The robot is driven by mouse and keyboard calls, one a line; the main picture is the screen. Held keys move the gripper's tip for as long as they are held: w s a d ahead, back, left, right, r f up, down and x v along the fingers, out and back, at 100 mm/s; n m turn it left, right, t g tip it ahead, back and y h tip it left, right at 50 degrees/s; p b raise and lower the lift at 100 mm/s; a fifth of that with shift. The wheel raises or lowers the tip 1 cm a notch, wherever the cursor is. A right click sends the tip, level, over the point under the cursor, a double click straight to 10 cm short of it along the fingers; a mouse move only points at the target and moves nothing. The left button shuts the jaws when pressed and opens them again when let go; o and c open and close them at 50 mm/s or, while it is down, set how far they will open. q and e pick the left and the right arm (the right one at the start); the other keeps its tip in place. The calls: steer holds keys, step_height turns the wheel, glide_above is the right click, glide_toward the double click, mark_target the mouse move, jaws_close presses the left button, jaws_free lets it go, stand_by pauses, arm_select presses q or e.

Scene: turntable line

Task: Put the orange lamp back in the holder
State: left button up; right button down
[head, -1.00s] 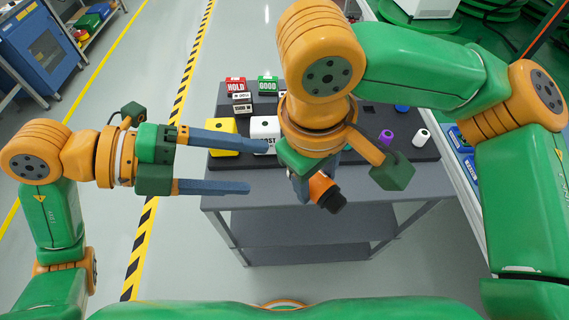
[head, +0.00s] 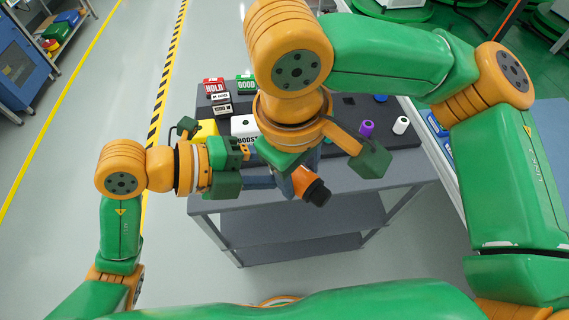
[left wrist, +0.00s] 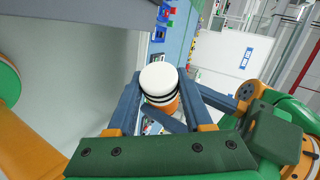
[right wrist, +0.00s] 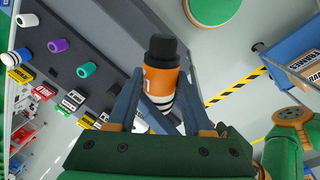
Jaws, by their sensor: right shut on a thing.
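The orange lamp (head: 305,182) has an orange body, a black end and a white end with dark bands. My right gripper (right wrist: 160,82) is shut on it and holds it up in front of the table's near edge. In the left wrist view its white end (left wrist: 158,82) faces the camera. My left gripper (left wrist: 160,85) is open, with its fingers on either side of the lamp; whether they touch it is hard to tell. A dark board (head: 405,135) on the table looks like the holder; a dark opening (head: 348,100) shows in it. My right arm hides its middle.
A purple cylinder (head: 366,128), a white one (head: 401,125) and a blue one (head: 380,98) stand on the board's right. The grey table (head: 350,180) lies below.

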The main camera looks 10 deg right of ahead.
arm_select(q)
steer(key=shift+f, duration=0.1)
jaws_close()
arm_select(e)
steer(key=shift+c, duration=1.1)
jaws_free()
